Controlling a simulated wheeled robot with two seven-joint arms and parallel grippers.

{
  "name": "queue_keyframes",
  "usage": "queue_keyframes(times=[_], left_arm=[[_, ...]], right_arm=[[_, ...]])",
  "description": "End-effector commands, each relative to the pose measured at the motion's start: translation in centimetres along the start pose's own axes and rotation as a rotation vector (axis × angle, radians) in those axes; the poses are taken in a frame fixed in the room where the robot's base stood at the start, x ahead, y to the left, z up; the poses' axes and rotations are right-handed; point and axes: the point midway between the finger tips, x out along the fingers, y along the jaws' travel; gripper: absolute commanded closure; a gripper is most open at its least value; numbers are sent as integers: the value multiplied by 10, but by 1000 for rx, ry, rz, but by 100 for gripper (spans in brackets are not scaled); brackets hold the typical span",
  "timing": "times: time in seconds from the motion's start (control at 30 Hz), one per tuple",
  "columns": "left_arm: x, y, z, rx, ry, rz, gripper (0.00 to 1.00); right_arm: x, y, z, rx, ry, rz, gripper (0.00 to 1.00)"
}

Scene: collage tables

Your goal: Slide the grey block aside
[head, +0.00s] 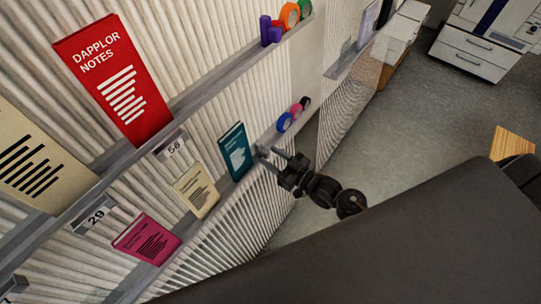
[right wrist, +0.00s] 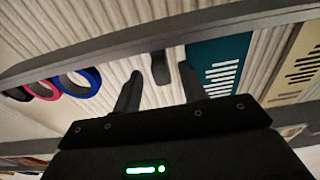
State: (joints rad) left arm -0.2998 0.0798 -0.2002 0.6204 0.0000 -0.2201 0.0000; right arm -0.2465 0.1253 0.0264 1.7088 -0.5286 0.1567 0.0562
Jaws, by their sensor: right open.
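The grey block (right wrist: 160,68) is a small dark block on the grey shelf, between blue tape and a teal book, in the right wrist view. In the head view it is small and hard to tell apart from my fingertips. My right gripper (head: 268,156) reaches the lower shelf from the right. Its jaws are open, and in the right wrist view the two fingers (right wrist: 159,74) stand on either side of the block with gaps. I cannot tell how deep the block sits between them. My left gripper is not in view.
A teal book (head: 235,151) stands close to one side of the gripper. Blue tape (head: 285,122) and other rolls are on the other side. The shelf edge (right wrist: 110,45) runs across.

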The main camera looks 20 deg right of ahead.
Motion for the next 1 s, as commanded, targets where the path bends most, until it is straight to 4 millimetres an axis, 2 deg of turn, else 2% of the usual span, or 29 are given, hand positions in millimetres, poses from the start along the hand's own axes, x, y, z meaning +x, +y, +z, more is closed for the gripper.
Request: queue_keyframes(times=[0.3,0.5,0.67,1.0], left_arm=[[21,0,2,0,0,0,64],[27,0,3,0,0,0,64],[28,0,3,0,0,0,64],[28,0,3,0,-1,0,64]], right_arm=[[-63,0,4,-1,-3,-1,58],[-89,0,2,0,-1,0,58],[-96,0,0,1,0,-1,58],[-96,0,0,1,1,-1,58]])
